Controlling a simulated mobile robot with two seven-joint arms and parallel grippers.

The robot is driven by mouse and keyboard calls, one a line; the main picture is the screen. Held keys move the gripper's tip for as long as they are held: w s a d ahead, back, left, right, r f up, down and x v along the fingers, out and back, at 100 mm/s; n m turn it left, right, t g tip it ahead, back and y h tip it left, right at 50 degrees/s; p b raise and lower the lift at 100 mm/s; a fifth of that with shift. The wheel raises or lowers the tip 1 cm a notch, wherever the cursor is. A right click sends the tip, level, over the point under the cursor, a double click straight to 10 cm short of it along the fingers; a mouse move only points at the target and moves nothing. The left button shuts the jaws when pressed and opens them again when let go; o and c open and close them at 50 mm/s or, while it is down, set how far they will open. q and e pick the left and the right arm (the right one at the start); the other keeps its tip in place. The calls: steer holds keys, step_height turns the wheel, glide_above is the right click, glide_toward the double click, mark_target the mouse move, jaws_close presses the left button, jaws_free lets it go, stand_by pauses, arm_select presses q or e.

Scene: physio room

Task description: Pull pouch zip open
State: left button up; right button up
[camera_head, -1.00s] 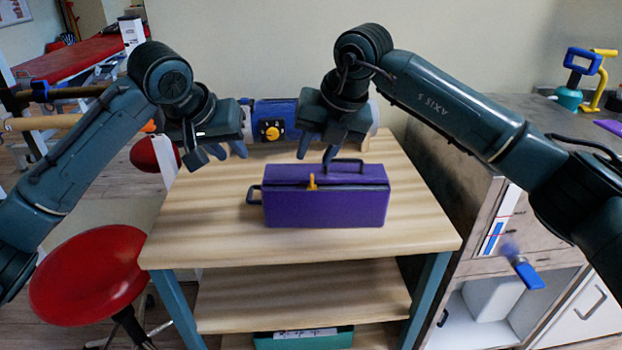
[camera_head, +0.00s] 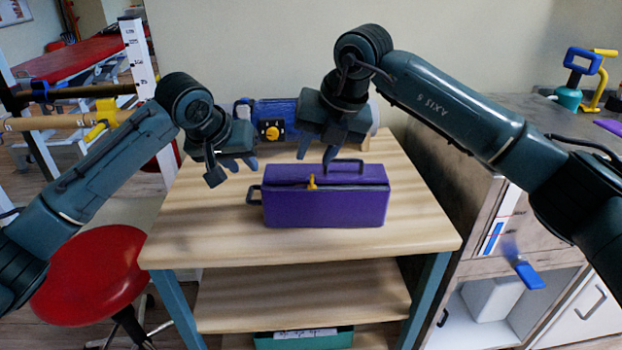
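A purple pouch (camera_head: 335,208) stands on the wooden table top. It has a dark handle (camera_head: 344,162) on top and a dark loop handle (camera_head: 254,195) at its left end. A yellow zip pull (camera_head: 312,182) sits on the zip line, left of the middle of the front. My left gripper (camera_head: 233,171) is above the table, left of and behind the pouch, apart from it, with its fingers spread. My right gripper (camera_head: 319,154) is above and behind the pouch's top, near the handle, and its fingers look apart. Neither gripper holds anything visible.
A blue device with a yellow knob (camera_head: 271,131) lies at the table's back, partly behind my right gripper. The table top (camera_head: 200,235) is clear in front and left of the pouch. A red stool (camera_head: 90,275) stands at left; a grey cabinet (camera_head: 470,165) stands at right.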

mark_target(318, 191)
steer(key=shift+f, duration=2.5)
steer(key=shift+c, duration=0.4)
jaws_close()
arm_select(q)
steer(key=shift+f, duration=3.75)
steer(key=shift+f, duration=0.1)
jaws_close()
arm_select(e)
steer(key=shift+d, duration=0.1)
